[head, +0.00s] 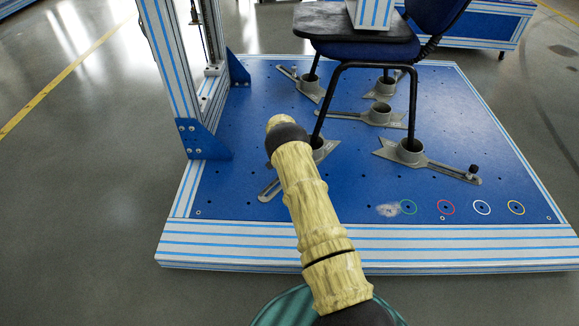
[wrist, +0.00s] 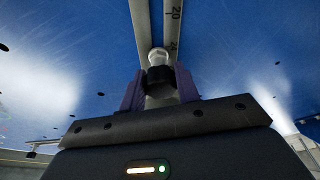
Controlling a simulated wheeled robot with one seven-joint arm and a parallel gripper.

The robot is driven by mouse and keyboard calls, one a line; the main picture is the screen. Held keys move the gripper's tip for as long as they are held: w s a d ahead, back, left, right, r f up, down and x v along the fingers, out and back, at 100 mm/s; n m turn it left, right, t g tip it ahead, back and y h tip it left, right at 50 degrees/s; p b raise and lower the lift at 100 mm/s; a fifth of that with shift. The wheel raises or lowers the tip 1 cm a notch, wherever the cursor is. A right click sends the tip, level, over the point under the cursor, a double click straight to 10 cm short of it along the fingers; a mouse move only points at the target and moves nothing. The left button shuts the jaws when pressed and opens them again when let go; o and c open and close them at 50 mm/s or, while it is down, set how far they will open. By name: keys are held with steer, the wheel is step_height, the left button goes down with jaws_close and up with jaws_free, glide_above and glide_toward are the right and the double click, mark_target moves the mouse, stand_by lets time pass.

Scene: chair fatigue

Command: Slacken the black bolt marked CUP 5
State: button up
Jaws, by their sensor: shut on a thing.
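In the wrist view my gripper (wrist: 159,88) has its two purple fingers closed around a small dark bolt (wrist: 160,76) with a pale grey top. Behind the bolt runs a grey slotted bar (wrist: 143,25) with scale numbers. No CUP 5 mark is readable. In the head view my arm hides the gripper. The arm partly covers the front left cup (head: 322,152) and its slotted bar (head: 268,191). Another black bolt (head: 473,168) stands on the bar of the front right cup (head: 411,150).
A chair (head: 352,48) with black legs stands over several grey cups on the blue platform (head: 255,110). A striped upright post (head: 172,60) with a blue bracket (head: 203,140) rises at the left. Coloured rings (head: 446,208) mark the front right, where the platform is clear.

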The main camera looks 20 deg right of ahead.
steer(key=shift+n, duration=0.5)
steer(key=shift+d, duration=0.1)
steer(key=shift+s+r+n+y+p, duration=0.1)
steer(key=shift+n+y+p, duration=0.2)
steer(key=shift+n+p, duration=0.5)
steer(key=shift+n+t, duration=0.4)
steer(key=shift+n, duration=0.8)
steer(key=shift+d+n+y, duration=0.1)
steer(key=shift+n+y, duration=0.3)
steer(key=shift+n, duration=0.4)
steer(key=shift+n+y, duration=0.3)
steer(key=shift+n, duration=1)
